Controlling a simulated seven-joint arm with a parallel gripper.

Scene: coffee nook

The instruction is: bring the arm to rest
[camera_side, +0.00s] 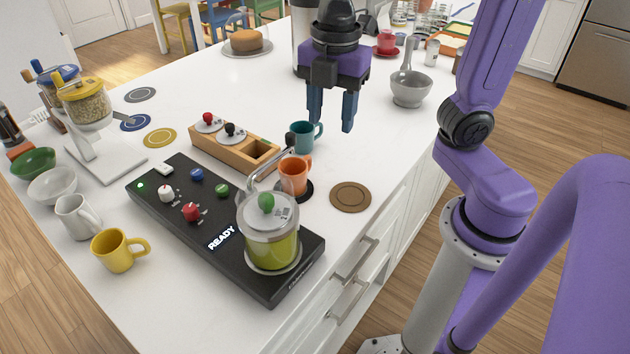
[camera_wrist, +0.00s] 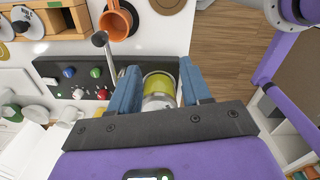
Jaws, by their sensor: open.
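My gripper (camera_side: 331,108) hangs above the counter in the side view, its blue fingers pointing down, apart and empty. It is well clear of the counter, in the picture above the teal mug (camera_side: 304,135) and the orange mug (camera_side: 293,176). In the wrist view, the gap between my gripper's fingers (camera_wrist: 159,84) shows the yellow-green jar (camera_wrist: 159,84) in the background, not held. My purple arm stands at the right of the side view.
A black machine (camera_side: 165,213) reading READY carries the jar with a green knob. A wooden holder (camera_side: 262,156), a brown coaster (camera_side: 350,196), a grey mortar (camera_side: 410,90) and a yellow mug (camera_side: 115,250) stand around. Open counter lies left of the mortar.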

